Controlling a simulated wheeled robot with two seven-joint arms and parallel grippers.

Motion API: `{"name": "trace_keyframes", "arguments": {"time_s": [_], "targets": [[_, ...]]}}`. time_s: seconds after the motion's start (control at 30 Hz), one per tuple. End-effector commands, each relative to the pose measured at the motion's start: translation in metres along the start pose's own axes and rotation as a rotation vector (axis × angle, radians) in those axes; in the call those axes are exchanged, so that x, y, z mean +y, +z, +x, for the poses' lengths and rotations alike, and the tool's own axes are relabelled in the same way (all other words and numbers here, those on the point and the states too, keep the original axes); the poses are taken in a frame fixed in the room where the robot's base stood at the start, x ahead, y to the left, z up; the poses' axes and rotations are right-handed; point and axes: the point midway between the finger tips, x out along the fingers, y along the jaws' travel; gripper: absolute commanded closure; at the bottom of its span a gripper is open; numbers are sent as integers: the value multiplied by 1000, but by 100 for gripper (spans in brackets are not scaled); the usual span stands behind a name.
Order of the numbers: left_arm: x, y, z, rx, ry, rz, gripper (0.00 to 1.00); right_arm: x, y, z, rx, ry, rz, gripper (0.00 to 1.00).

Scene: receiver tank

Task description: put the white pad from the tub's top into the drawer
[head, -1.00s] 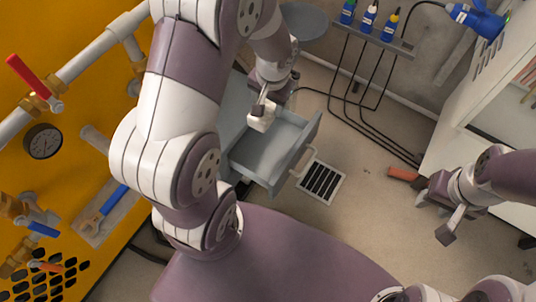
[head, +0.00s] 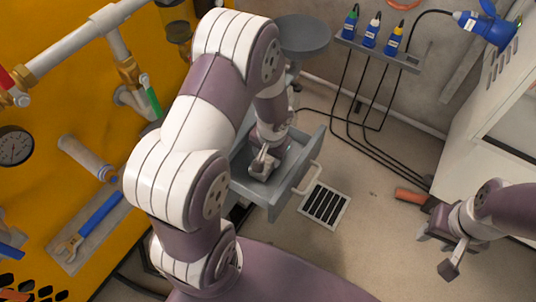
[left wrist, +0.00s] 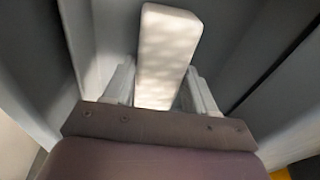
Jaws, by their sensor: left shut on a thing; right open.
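The grey drawer (head: 254,193) stands pulled open in the head view, its handle (head: 306,180) facing right. My left gripper (head: 263,165) reaches down into the open drawer. In the left wrist view the white pad (left wrist: 167,48) stands out between the two fingers of my left gripper (left wrist: 160,88), which is shut on it. Grey drawer walls show on both sides of the pad there. I cannot tell whether the pad touches the drawer floor. My right gripper (head: 437,248) is open and empty at the right, away from the drawer.
A round grey stool (head: 303,35) stands behind the drawer. A floor grate (head: 325,205) lies right of it. An orange panel with pipes and a gauge (head: 14,146) is at the left. Floor in the middle is clear.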

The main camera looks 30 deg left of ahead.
Motion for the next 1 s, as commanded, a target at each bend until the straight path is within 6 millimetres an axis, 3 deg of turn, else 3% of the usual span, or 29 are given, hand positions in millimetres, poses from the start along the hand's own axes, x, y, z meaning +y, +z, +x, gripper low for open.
{"name": "trace_keyframes", "arguments": {"time_s": [0.1,0.13,0.2,0.53,0.8,1.0], "targets": [[1,1,4,0,0,0,79,0,0,4,0,0,0,57],[0,0,3,0,0,0,34,0,0,3,0,0,0,57],[0,0,2,0,0,0,17,0,0,2,0,0,0,57],[0,0,-6,0,0,1,17,0,0,-5,0,0,0,57],[-1,-1,-78,2,-1,1,17,0,-5,-45,0,0,0,57],[0,-1,-114,1,-1,1,17,0,-7,-60,0,0,0,57]]}}
